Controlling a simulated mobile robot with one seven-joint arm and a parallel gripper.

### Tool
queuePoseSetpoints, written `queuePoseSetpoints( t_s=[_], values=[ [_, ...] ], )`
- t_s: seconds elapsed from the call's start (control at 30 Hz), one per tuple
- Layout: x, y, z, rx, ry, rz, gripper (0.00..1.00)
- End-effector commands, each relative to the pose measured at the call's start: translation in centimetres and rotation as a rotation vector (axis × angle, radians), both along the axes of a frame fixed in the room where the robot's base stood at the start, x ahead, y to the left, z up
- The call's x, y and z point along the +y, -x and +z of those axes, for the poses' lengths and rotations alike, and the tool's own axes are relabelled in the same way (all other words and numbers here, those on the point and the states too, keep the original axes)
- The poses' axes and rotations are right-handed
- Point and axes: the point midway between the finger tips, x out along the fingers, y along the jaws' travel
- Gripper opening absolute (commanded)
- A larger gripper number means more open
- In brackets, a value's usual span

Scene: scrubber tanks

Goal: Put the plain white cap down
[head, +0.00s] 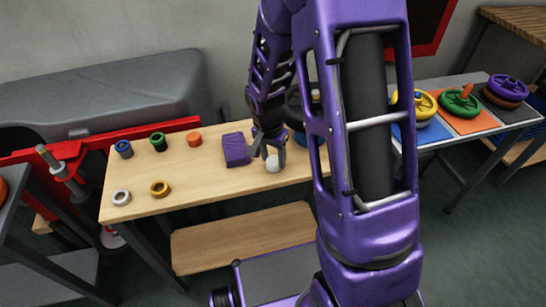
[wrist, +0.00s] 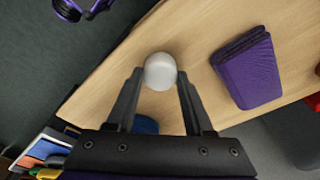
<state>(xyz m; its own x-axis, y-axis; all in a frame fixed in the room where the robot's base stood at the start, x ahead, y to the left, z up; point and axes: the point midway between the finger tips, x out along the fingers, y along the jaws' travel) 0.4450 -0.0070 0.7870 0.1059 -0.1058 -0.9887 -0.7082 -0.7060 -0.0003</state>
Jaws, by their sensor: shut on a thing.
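The plain white cap (head: 273,164) is at the wooden bench (head: 215,183), close to its front edge. In the wrist view the cap (wrist: 160,71) is a smooth, pale, rounded thing between my fingertips. My gripper (head: 269,152) points down and is shut on the cap, one finger on each side. The cap is at or just over the bench top; I cannot tell whether it touches the wood. Its underside is hidden.
A folded purple cloth (head: 236,150) lies just left of my gripper. Further left are blue (head: 123,149), green (head: 158,142), grey (head: 121,197) and yellow (head: 159,188) rings and an orange cap (head: 194,139). Bare wood lies between them and the cloth.

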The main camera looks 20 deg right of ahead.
Motion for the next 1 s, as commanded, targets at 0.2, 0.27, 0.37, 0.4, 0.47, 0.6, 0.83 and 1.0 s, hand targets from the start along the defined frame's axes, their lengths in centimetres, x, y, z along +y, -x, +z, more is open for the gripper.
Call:
queuePoseSetpoints(
  t_s=[0.2,0.27,0.37,0.4,0.47,0.6,0.83,1.0],
  values=[
    [0.0,0.0,-0.5,0.0,0.0,0.0,0.0],
    [0.0,0.0,-0.3,0.0,0.0,0.0,0.63],
    [0.0,0.0,-0.3,0.0,0.0,0.0,0.81],
    [0.0,0.0,-0.3,0.0,0.0,0.0,0.82],
    [0.0,0.0,-0.3,0.0,0.0,0.0,0.82],
    [0.0,0.0,-0.3,0.0,0.0,0.0,0.82],
    [0.1,0.0,1.5,-0.003,0.0,-0.001,0.82],
    [0.5,0.4,5.1,-0.006,0.0,0.001,0.82]
  ],
)
